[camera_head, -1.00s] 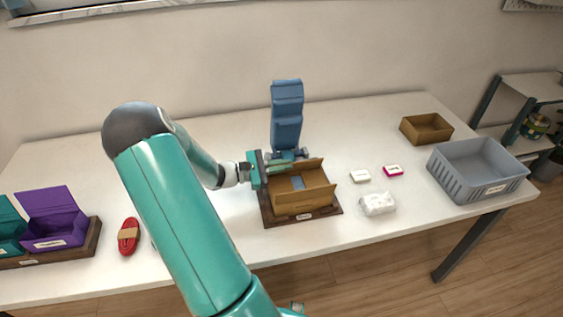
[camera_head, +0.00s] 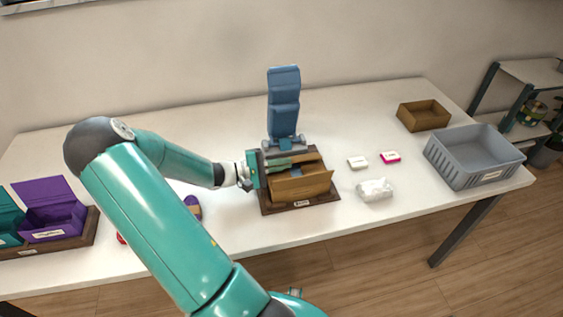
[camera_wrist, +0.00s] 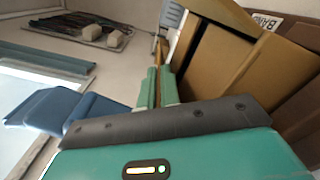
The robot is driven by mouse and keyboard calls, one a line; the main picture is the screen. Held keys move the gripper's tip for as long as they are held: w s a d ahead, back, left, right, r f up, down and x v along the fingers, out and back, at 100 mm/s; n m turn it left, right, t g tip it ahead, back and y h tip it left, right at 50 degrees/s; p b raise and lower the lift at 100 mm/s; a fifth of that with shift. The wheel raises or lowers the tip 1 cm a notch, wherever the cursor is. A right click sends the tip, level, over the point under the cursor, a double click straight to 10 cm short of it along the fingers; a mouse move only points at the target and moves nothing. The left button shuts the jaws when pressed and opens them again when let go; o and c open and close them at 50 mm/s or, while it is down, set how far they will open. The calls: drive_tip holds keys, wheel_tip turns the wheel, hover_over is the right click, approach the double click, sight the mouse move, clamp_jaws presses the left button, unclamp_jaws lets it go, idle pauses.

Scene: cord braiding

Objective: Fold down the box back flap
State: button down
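The brown cardboard box (camera_head: 290,190) sits on a dark labelled wooden base (camera_head: 268,208) at the middle of the table. Its top is at least partly open, and a tan front panel (camera_head: 312,187) faces me. My gripper (camera_head: 279,164) reaches in from the left, with its teal fingers along the back of the box. In the wrist view the fingers (camera_wrist: 158,88) are close together, with a thin brown strip between them. I cannot tell whether they press on it. The back flap is largely hidden by the gripper. The box's brown panels (camera_wrist: 215,60) fill the upper right there.
A blue upright stand (camera_head: 284,100) rises just behind the box. A white packet (camera_head: 375,190), two small boxes (camera_head: 358,162) (camera_head: 390,157), a brown tray (camera_head: 424,116) and a grey crate (camera_head: 472,160) lie to the right. A purple box (camera_head: 50,212) stands left. The table's back left is clear.

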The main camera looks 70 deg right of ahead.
idle(0.4)
drive_tip(key=c, duration=1.6)
unclamp_jaws()
